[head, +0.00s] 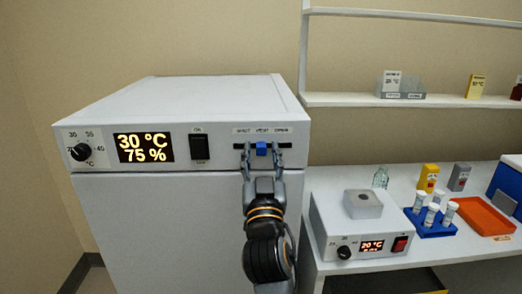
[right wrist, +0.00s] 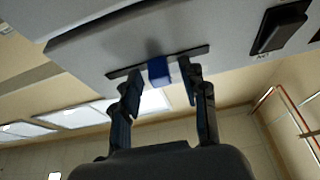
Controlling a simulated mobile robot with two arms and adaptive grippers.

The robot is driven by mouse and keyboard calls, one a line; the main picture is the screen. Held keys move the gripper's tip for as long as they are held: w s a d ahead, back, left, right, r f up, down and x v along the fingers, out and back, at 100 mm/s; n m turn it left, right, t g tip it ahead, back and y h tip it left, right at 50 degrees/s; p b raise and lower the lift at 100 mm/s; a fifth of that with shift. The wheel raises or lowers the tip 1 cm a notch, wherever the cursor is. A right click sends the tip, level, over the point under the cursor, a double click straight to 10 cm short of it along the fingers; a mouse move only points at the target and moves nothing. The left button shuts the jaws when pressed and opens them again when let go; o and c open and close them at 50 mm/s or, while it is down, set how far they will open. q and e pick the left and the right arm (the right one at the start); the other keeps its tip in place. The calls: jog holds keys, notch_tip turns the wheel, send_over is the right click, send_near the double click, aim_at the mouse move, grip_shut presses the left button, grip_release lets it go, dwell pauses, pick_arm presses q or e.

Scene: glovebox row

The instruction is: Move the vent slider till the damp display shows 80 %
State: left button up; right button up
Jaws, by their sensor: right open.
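The white incubator cabinet (head: 180,98) has a display (head: 143,147) that reads 30 °C and 75 %. The blue vent slider knob (head: 261,148) sits near the middle of its dark slot, under a label with words at left, middle and right. The knob also shows in the right wrist view (right wrist: 158,70). My right gripper (head: 262,160) is open at the slot, with one finger on each side of the knob. In the right wrist view a gap shows between the knob and at least the finger toward the switch. My left gripper is not in view.
A black rocker switch (head: 198,147) and a temperature dial (head: 81,152) are on the same panel. To the right, a bench holds a heater block (head: 362,204), a blue tube rack (head: 430,222) and an orange tray (head: 484,216). A shelf (head: 430,100) hangs above it.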

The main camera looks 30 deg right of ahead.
jog(key=shift+s+a, duration=0.1)
jog(key=shift+c, duration=1.3)
grip_shut()
